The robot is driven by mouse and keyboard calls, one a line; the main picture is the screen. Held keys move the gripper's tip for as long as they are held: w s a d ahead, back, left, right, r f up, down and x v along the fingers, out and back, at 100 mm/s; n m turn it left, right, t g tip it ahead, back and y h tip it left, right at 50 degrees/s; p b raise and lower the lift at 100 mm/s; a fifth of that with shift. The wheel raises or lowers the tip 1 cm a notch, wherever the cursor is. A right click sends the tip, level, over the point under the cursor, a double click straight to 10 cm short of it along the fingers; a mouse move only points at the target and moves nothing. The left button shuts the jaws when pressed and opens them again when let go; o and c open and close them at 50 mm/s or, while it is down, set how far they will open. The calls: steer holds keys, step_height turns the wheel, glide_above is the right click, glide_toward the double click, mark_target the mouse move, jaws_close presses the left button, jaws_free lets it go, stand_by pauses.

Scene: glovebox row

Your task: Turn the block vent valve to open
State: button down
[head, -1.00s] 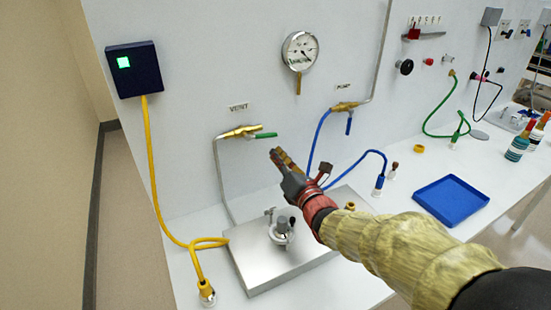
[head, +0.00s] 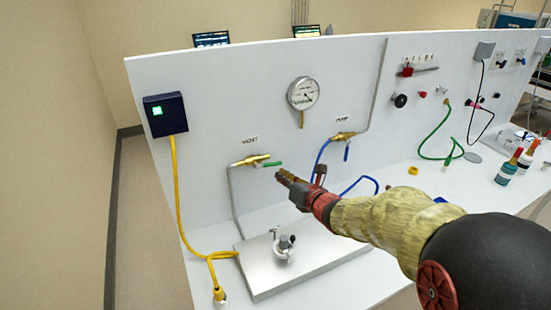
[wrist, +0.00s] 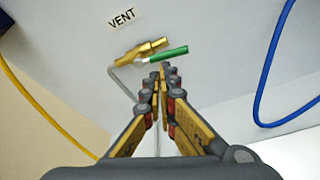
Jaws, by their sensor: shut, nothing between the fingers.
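The vent valve (head: 250,161) is a brass fitting on the white panel under a VENT label (head: 250,140). Its green lever handle (head: 272,165) points right, roughly along the brass body. In the wrist view the valve (wrist: 142,50) and its green handle (wrist: 167,54) are just beyond my fingertips, the handle slightly tilted up to the right. My gripper (head: 281,174) is shut and empty, its tips just below the handle's free end. The wrist view also shows my gripper (wrist: 163,70) with its fingers together. I cannot tell whether the tips touch the handle.
To the right is the pump valve (head: 344,135) with a blue handle pointing down and a blue hose (head: 318,160). A gauge (head: 303,94) hangs above. A metal plate (head: 320,269) with a clamp fitting lies below. A yellow cable (head: 176,200) runs down at left.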

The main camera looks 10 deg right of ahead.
mark_target(269, 165)
steer(key=w+a+f+n+g+h+b, duration=0.1)
steer(key=w+f+n+g+b, duration=0.15)
steer(key=w+f, duration=0.55)
steer(key=r, duration=0.1)
steer(key=r+p, duration=0.1)
steer(key=r, duration=0.1)
steer(key=shift+s+d+r+p, duration=0.25)
steer(key=shift+s+r+p, duration=0.05)
steer(key=shift+r, duration=0.05)
